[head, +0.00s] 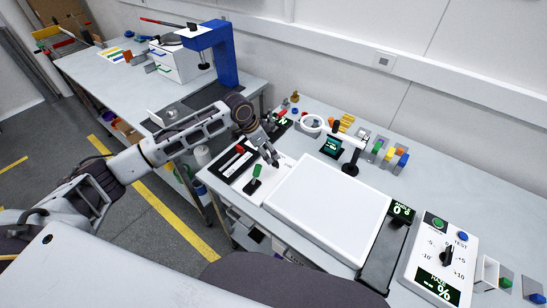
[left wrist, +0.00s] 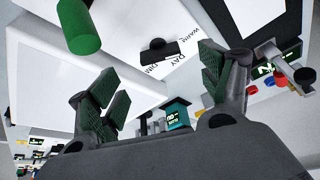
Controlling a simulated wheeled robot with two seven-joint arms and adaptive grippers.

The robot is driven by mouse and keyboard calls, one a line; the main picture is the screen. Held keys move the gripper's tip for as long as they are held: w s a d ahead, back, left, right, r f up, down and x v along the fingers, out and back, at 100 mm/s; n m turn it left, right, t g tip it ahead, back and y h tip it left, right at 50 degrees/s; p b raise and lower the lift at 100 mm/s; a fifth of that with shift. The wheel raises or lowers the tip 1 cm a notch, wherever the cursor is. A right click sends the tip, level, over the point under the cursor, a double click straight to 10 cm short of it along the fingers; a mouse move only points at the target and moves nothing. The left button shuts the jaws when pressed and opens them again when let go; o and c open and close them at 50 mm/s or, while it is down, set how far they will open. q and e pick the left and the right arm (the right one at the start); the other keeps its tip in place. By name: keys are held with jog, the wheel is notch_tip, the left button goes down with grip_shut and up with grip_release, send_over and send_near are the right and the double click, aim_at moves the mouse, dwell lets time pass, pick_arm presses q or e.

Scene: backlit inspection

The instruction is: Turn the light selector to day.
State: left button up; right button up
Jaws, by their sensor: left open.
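The light selector (left wrist: 160,51) is a black bar-shaped knob on a white panel, seen in the left wrist view. The words DAY, WARM and DIM are printed near it, partly covered. I cannot tell surely which word it points to. My left gripper (head: 270,157) is open above the panel in the head view and hides the knob there. In the left wrist view its two fingers (left wrist: 158,88) are spread apart with nothing between them, and the knob shows beyond the gap, apart from the fingers. My right gripper is not in view.
A large white light panel (head: 328,208) lies to the right. A magnifier ring (head: 312,124), a small screen (head: 332,146) and coloured pieces (head: 390,155) stand behind. A dial box (head: 443,258) is at the far right.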

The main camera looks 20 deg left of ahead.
aim_at(275, 161)
pick_arm(q)
jog(key=shift+p+x, duration=0.3)
jog(key=shift+x, duration=3.1)
jog(key=shift+c, duration=0.3)
jog(key=c, duration=1)
